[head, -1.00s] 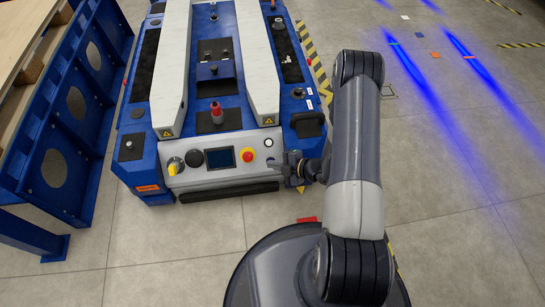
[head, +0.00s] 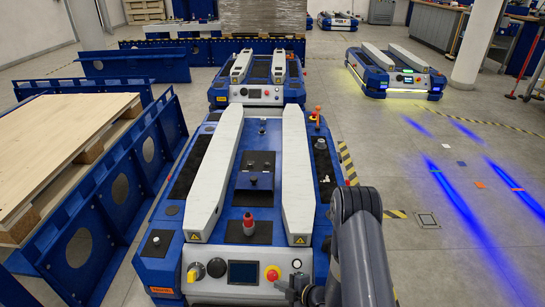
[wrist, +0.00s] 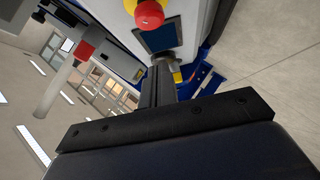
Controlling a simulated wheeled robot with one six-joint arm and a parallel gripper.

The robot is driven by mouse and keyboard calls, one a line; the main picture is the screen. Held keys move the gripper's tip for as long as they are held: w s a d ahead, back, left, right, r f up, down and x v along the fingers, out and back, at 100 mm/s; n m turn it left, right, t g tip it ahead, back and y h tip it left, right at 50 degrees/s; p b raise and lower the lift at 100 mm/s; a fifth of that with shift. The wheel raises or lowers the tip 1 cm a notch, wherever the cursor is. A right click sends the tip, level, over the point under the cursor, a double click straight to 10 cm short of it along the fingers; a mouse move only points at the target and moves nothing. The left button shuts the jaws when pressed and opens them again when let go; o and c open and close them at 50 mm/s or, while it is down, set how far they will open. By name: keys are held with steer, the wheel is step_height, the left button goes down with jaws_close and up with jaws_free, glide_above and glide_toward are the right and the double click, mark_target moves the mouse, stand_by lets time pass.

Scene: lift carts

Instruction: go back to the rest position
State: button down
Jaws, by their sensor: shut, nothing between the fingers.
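My gripper (head: 290,287) is at the front panel of the nearest blue lift cart (head: 165,243), just right of the red stop button (head: 271,273) in the head view. In the wrist view my gripper's dark fingers (wrist: 159,85) are together with nothing between them. They point toward the panel, with the red button (wrist: 149,14) and the dark screen (wrist: 160,38) beyond. I cannot tell whether the fingertips touch the panel. The lower part of my arm is cut off by the bottom edge of the head view.
A second blue cart (head: 256,95) stands behind the nearest one, and another (head: 398,75) stands at the far right with glowing lights. A blue rack (head: 122,190) with a wooden pallet (head: 60,140) runs along the left.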

steer(key=shift+v, duration=1.3)
